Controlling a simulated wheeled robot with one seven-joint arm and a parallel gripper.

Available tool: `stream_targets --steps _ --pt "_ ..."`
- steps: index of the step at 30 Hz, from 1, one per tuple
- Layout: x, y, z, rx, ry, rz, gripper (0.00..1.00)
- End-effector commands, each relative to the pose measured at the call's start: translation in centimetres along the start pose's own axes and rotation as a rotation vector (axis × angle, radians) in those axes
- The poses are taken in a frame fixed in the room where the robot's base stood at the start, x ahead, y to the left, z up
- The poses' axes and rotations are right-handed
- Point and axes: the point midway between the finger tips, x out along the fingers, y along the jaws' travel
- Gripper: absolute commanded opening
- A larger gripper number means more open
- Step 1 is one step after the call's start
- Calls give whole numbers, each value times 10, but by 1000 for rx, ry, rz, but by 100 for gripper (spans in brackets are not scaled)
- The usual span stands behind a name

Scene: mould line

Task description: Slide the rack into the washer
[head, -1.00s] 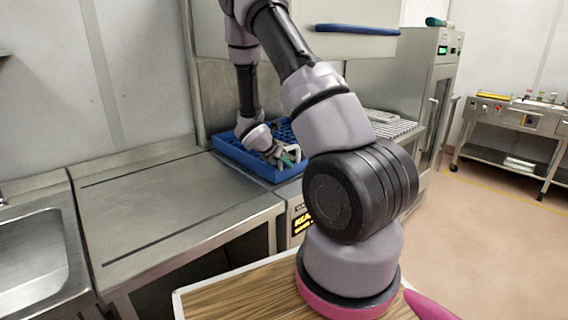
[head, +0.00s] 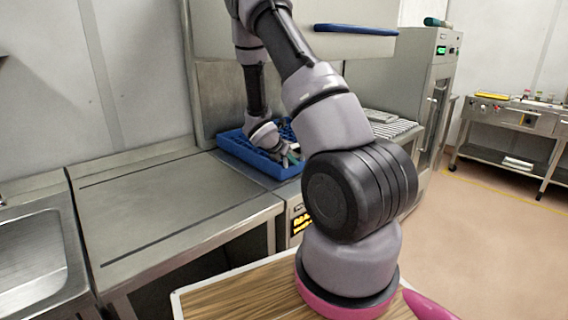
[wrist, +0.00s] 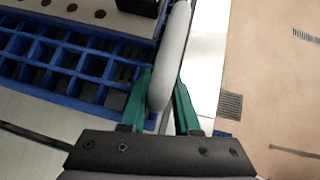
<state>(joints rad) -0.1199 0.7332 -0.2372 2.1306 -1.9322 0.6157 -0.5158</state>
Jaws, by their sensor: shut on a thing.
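The blue rack (head: 245,160) sits on the steel surface below the washer's raised hood (head: 245,35); its grid of compartments fills the left of the wrist view (wrist: 70,88). My gripper (head: 288,158) is at the rack's right-hand side, its tips partly hidden by my arm in the head view. In the wrist view my green fingers (wrist: 163,80) are closed on both sides of a pale rounded bar (wrist: 172,60) along the rack's edge. Whether this bar is part of the rack or lies over its rim, I cannot tell. The washer's lit display (head: 302,222) is below.
A steel counter (head: 170,205) runs left from the washer to a sink (head: 35,260). The hood's blue bar handle (head: 355,29) is above. A ribbed pale surface (head: 390,128) lies to the right, before a tall steel cabinet (head: 425,80). The floor at right is clear.

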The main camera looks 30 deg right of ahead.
Motion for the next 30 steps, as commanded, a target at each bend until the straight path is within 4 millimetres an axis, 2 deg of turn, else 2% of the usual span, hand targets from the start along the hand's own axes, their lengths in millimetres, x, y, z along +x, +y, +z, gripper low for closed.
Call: stream_targets --steps 1,3,10,11,12,23,26,30 --pt "3 6 7 -2 -2 16 0" --pt "6 6 10 -5 -2 18 0" --pt "6 6 10 -5 -3 17 0" --pt "6 6 10 -5 -3 17 42" --pt "6 6 10 -4 -3 16 52" --pt "6 2 10 0 -3 8 52" --pt "-3 1 10 1 -3 7 52" --pt "-29 2 10 0 -3 11 52"
